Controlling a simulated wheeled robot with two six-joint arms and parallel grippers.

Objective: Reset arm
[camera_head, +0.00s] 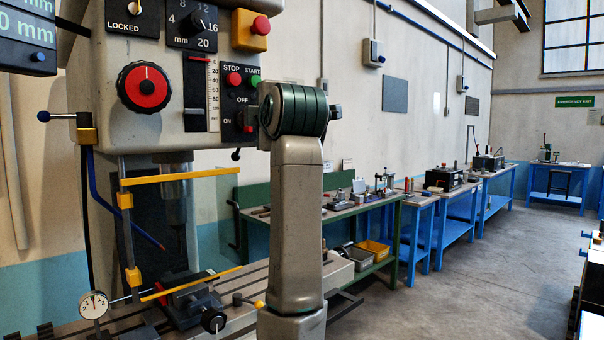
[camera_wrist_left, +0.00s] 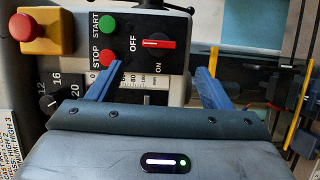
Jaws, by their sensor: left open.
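My left gripper (camera_wrist_left: 158,68) shows in the left wrist view with its two blue fingers spread apart and nothing between them. It faces the drilling machine's control panel. In the head view my grey arm (camera_head: 297,190) with a dark green joint stands upright beside the panel (camera_head: 208,110). The left gripper cannot be made out there. My right gripper is in neither view.
A yellow-based red emergency button (camera_head: 261,27) and a red dial (camera_head: 145,86) sit on the machine. Yellow bars (camera_head: 182,176) and a dial gauge (camera_head: 94,304) stand at the lower left. Benches (camera_head: 392,208) line the wall.

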